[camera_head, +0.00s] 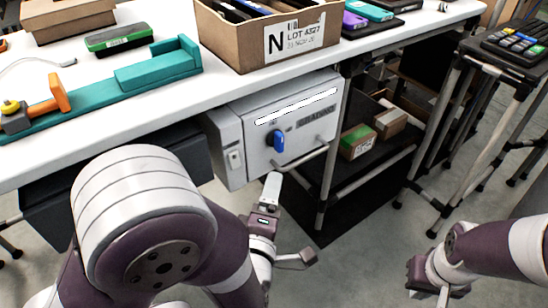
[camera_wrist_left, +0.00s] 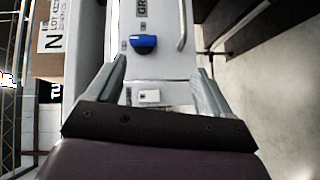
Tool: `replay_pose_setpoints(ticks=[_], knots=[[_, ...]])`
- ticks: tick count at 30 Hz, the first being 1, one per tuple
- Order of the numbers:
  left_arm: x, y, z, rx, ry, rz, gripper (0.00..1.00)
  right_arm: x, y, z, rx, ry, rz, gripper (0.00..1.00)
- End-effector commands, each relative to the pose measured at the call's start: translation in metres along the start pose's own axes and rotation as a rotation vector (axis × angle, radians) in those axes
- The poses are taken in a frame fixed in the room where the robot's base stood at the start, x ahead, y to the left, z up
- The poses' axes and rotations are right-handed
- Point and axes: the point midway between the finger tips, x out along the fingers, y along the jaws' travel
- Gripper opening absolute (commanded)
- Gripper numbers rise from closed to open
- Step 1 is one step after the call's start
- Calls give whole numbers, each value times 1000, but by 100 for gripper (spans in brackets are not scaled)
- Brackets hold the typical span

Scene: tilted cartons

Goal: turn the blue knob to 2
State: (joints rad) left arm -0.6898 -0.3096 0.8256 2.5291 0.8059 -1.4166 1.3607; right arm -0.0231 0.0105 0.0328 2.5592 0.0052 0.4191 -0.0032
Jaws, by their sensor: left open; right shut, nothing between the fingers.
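The blue knob (camera_head: 279,141) sits on the front of a grey box unit (camera_head: 240,125) under the table, its grip roughly upright in the head view. It also shows in the left wrist view (camera_wrist_left: 144,44). The small marks around it are too small to read. My left gripper (camera_head: 288,222) is open and empty, below and in front of the knob. In the left wrist view its fingers (camera_wrist_left: 161,70) stand apart, with the knob beyond the tips and not touched. My right gripper (camera_head: 418,280) is shut and empty at the lower right, far from the knob.
A bar handle (camera_head: 302,160) sticks out below the knob. A white switch (camera_head: 235,160) is on the unit's left part. The white table (camera_head: 200,95) overhangs above, carrying a cardboard carton (camera_head: 235,42) and a teal fixture (camera_head: 150,72). A black shelf cart (camera_head: 345,180) stands to the right.

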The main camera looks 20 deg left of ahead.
Motion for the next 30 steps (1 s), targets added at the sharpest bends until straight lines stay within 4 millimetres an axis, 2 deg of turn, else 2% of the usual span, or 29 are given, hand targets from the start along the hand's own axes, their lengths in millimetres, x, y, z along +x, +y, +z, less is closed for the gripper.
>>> replay_pose_setpoints(ticks=[1,3,7,15,21,24,30], knots=[[0,11,-5,-59,20,51,81,-1,0,0,0,-1,0,0],[1,18,-7,-123,27,89,81,0,0,0,0,-1,0,0],[16,18,-7,-150,30,89,81,6,0,1,0,-2,0,0],[84,22,-9,-143,27,87,81,25,0,4,0,-2,0,0],[116,26,-9,-142,23,88,81,31,0,4,0,-2,0,0],[124,28,-9,-141,23,86,81,32,0,4,0,-2,0,0],[126,29,-9,-141,22,86,81,32,0,4,0,-2,0,0]])
